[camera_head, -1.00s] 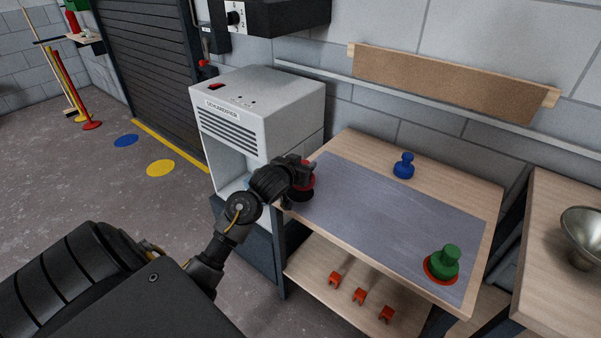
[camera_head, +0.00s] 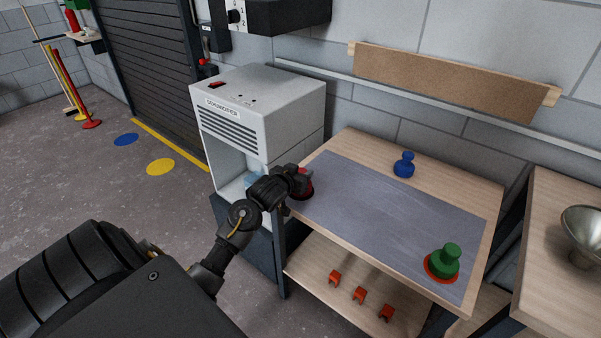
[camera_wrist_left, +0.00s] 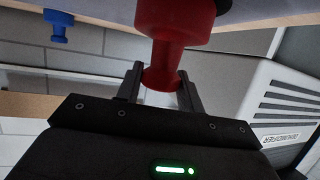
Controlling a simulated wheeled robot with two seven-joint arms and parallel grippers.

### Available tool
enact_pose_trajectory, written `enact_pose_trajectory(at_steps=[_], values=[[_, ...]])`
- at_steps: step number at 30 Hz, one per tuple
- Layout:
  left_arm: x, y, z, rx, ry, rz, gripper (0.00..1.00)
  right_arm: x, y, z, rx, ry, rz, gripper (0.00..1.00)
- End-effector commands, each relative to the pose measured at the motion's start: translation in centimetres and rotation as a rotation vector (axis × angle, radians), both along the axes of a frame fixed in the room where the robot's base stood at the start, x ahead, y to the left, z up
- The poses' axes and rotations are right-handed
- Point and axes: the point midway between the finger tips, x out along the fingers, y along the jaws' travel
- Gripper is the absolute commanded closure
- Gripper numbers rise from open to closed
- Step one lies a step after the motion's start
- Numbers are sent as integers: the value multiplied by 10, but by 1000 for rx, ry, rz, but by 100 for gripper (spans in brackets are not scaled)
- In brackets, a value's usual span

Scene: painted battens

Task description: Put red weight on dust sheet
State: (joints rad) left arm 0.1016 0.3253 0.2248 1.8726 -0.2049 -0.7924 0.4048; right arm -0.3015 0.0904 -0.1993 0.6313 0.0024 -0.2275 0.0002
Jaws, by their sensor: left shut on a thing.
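The red weight (camera_head: 308,190) is at the left end of the grey-blue dust sheet (camera_head: 385,205), partly hidden by my left gripper (camera_head: 301,178). In the left wrist view the gripper (camera_wrist_left: 161,82) is shut on the knob of the red weight (camera_wrist_left: 175,22), with a finger on each side. The weight is at a black round patch on the sheet, which shows only in part. I cannot tell whether its base touches the sheet. My right gripper is not in view.
A green weight (camera_head: 444,259) stands on a red disc at the sheet's front right. A blue weight (camera_head: 404,165) stands on bare wood behind the sheet. A white dehumidifier (camera_head: 255,110) is close left of the table. The sheet's middle is clear.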

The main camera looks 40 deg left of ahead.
Motion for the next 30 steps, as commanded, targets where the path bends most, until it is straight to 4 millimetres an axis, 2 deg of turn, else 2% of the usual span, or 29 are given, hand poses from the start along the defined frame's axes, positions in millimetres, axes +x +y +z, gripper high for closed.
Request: enact_pose_trajectory(at_steps=[2, 3, 7, 17, 19, 23, 30], values=[[0, 0, 0, 0, -4, 0, 100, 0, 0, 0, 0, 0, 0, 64], [0, 0, -2, 0, 1, 0, 59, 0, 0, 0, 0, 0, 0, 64], [0, 0, -2, 0, 1, 0, 42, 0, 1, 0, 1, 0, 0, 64], [0, 0, 1, 0, 0, 0, 41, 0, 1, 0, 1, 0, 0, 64], [-5, -1, 2, 0, 0, -1, 41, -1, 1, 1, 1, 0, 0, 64], [-25, -5, 9, 2, 1, -1, 41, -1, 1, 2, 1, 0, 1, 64], [-73, -16, 28, 1, 1, 0, 41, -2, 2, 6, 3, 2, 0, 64]])
